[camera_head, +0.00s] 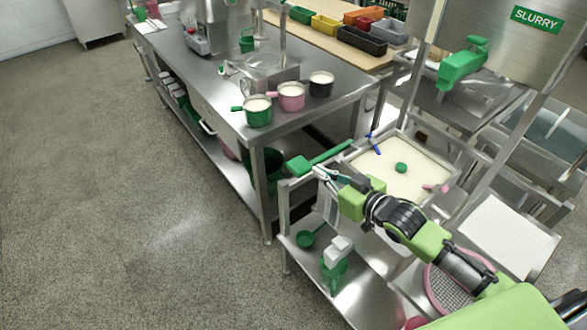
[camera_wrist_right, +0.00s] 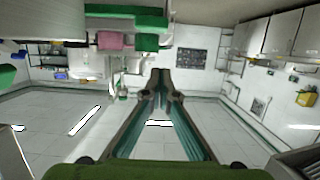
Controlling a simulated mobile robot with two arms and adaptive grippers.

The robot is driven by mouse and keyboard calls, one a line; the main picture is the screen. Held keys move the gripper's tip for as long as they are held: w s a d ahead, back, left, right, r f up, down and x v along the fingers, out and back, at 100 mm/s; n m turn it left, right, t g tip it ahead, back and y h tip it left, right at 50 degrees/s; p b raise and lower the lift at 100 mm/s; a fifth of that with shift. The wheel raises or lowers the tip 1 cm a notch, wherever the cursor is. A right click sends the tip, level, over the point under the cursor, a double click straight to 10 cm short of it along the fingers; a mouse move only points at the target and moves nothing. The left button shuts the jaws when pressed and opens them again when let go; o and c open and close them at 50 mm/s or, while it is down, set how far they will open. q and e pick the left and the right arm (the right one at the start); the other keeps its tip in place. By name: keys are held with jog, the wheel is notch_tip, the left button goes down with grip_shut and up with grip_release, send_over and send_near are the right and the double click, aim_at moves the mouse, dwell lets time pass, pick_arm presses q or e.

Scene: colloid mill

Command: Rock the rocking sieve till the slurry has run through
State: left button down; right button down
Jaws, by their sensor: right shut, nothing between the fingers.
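The sieve (camera_head: 378,165) appears to be the square metal-framed tray in the head view, with a cream surface inside. A green lump (camera_head: 401,168) lies on that surface. A long green handle (camera_head: 318,159) sticks out to the left from the tray's far corner. My right gripper (camera_head: 319,172) is shut and empty just below this handle; I cannot tell whether they touch. Its closed fingers also show in the right wrist view (camera_wrist_right: 160,85). The tank marked SLURRY (camera_head: 520,45) with a green valve (camera_head: 462,66) stands above and behind the tray. My left gripper is not in view.
A steel table (camera_head: 215,85) at the back left carries a green pot (camera_head: 258,111), a pink pot (camera_head: 292,97) and a dark pot (camera_head: 321,84). A shelf (camera_head: 345,292) below the tray holds green and white containers. The floor at left is clear.

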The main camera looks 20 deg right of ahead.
jog(key=shift+w+a+r, duration=0.15)
jog(key=shift+a+r, duration=0.05)
jog(key=shift+r, duration=0.4)
jog(key=shift+w, duration=0.1)
send_over(297, 171)
jog(key=shift+w+f+p, duration=0.2)
jog(key=shift+f+p, duration=0.2)
jog(key=shift+f, duration=0.8)
notch_tip(297, 171, down, 3)
jog(key=shift+s+r, duration=0.1)
jog(key=shift+f, duration=0.7)
